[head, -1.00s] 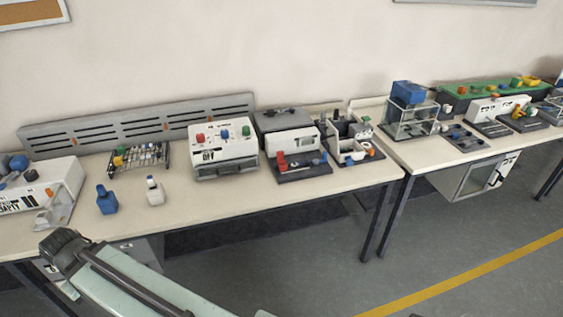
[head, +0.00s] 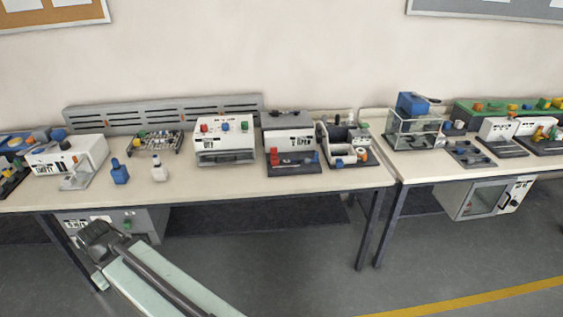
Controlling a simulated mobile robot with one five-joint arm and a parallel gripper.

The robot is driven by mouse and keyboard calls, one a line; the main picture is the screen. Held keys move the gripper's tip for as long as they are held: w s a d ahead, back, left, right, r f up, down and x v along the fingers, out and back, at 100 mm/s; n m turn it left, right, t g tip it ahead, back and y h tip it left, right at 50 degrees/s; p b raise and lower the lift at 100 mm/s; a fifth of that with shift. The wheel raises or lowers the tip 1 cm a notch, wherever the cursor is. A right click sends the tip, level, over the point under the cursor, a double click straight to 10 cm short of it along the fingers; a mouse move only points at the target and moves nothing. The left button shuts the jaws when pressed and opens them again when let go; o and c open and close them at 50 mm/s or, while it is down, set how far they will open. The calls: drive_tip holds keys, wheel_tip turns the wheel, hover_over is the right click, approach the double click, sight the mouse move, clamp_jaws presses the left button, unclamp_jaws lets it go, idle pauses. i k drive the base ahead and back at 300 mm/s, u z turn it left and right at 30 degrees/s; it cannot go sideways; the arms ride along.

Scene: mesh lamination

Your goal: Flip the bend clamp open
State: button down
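I cannot tell for certain which device carries the bend clamp. One candidate is the grey and white unit (head: 289,137) on the left bench, with a dark base and a red block (head: 274,157) at its front left. A blue part shows at the front right of that base. Beside it to the right stands a white unit with a dark roller (head: 341,134) and an orange knob. Both are small in the head view, so no clamp position can be read. My pale green arm crosses the lower left, in front of the bench.
The left bench (head: 225,190) also carries a white box with coloured knobs (head: 225,140), a blue bottle (head: 119,172), a white bottle (head: 158,169) and a wire rack (head: 155,143). A second bench (head: 420,172) stands right, with a glass tank (head: 413,130). Grey floor lies in front.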

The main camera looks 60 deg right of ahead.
sight(273, 150)
drive_tip(key=z, duration=0.15)
drive_tip(key=i, duration=0.9)
drive_tip(key=u, duration=0.05)
